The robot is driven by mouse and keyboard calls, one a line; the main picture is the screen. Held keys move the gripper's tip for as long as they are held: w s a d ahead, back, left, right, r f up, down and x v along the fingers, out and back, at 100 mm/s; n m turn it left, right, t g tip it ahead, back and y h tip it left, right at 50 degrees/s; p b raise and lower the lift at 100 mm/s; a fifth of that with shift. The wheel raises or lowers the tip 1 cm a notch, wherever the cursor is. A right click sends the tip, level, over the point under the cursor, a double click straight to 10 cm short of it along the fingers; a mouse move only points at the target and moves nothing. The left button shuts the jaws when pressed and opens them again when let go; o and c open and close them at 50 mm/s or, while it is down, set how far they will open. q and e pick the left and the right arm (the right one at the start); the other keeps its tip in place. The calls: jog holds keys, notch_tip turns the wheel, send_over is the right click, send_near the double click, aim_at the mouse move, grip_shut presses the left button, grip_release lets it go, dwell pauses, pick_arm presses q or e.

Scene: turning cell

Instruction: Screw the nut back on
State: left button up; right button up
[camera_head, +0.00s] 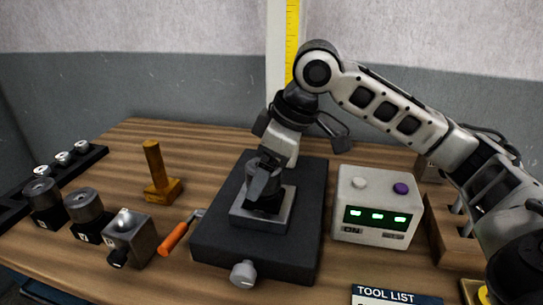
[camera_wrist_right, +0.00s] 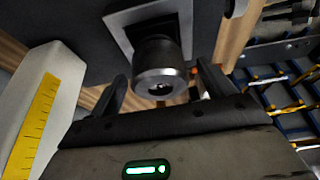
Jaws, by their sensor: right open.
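A dark round nut-like collar with a bright metal end face and a central hole (camera_wrist_right: 160,80) sits on a square metal base (camera_head: 262,221), which lies on a black plate (camera_head: 225,238). My right gripper (camera_head: 264,188) is over the base and hides most of the collar in the head view. In the right wrist view its two fingers (camera_wrist_right: 163,88) are apart, one on each side of the collar. I cannot tell whether they touch it. My left gripper is not in view.
A white box with green displays (camera_head: 377,228) stands right of the plate. A yellow ruled column (camera_head: 291,40) rises behind.

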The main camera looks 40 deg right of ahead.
jog(key=c, duration=1.1)
jog(key=m+p, duration=0.2)
jog(key=p, duration=0.1)
jog(key=shift+s+a+r+h, duration=0.1)
jog(key=shift+r+h, duration=0.3)
jog(key=shift+c, duration=0.2)
jog(key=shift+m+t+h+p, duration=0.3)
jog(key=shift+m+t+p, duration=0.1)
jog(key=shift+m+p, duration=0.65)
jog(key=shift+m+h+p, duration=0.3)
jog(key=shift+m+p, duration=0.35)
jog(key=shift+p, duration=0.2)
jog(key=shift+f+m+h, duration=0.3)
jog(key=shift+f+m, duration=0.05)
jog(key=shift+m, duration=0.45)
jog(key=shift+f+m+b, duration=0.1)
jog(key=shift+m+b, duration=0.25)
jog(key=shift+m, duration=0.25)
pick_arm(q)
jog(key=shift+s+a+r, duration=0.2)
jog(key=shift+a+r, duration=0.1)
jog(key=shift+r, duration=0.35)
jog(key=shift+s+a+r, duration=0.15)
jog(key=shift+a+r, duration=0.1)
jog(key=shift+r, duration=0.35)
pick_arm(e)
jog(key=shift+m+h, duration=0.4)
jog(key=shift+m, duration=0.2)
